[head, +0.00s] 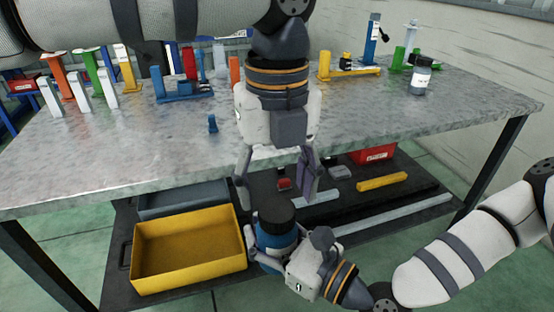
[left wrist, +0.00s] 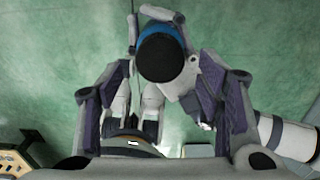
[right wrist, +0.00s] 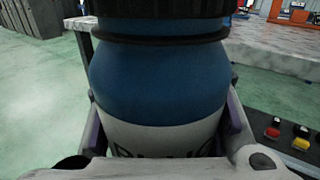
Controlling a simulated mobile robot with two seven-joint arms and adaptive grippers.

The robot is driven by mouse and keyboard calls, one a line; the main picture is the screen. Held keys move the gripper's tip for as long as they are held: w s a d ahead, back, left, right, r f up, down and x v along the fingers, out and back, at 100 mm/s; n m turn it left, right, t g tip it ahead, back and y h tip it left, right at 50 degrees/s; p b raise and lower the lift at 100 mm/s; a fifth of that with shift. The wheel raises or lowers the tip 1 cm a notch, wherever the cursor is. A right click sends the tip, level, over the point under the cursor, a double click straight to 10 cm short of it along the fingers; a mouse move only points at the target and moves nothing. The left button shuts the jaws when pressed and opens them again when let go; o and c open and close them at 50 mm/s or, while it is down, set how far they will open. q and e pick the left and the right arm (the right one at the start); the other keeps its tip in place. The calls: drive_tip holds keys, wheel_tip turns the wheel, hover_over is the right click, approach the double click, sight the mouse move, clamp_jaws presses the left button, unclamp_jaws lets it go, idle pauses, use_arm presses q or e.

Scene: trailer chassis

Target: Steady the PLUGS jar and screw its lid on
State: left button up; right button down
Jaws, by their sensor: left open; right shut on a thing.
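The PLUGS jar (head: 272,238) is blue with a white label and stands upright in front of the table. Its black lid (head: 277,213) sits on top; I cannot tell how tightly. My right gripper (head: 272,258) is shut on the jar from the side. In the right wrist view the blue jar body (right wrist: 158,82) fills the space between the fingers, with part of the label lettering low down. My left gripper (head: 275,187) is open and points down above the lid, its fingers apart and empty. The left wrist view shows the round lid top (left wrist: 160,58) from above.
The grey metal table (head: 110,140) holds several coloured fixtures and another dark-lidded jar (head: 421,76) at the right. Below are a yellow bin (head: 188,250), a red box (head: 374,153) and a yellow bar (head: 382,182) on a dark shelf. The table's front edge is close behind my left gripper.

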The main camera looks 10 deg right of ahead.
sight(276, 208)
use_arm(q)
drive_tip(key=shift+f, duration=1.7)
